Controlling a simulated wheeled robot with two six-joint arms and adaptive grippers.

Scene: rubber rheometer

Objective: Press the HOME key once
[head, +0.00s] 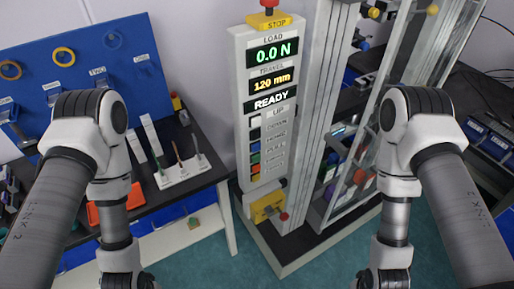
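The rheometer's tall control panel (262,100) stands upright in the middle of the head view. Its displays read LOAD 0.0 N, TRAVEL 120 mm and READY. Below them is a column of small keys with labels to their right. The label HOME is small and blurred; the blue key (255,147) appears to line up with it. A white key and a dark key sit above it, green and orange ones below. My two arms hang on either side of the panel, well apart from it. Both grippers are below the picture's lower edge, out of view.
A red STOP button (269,4) tops the panel. A glazed frame (345,180) stands to its right. A dark bench (205,170) with a white rack (183,170) and a blue tool board (90,65) is at left. The space before the panel is clear.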

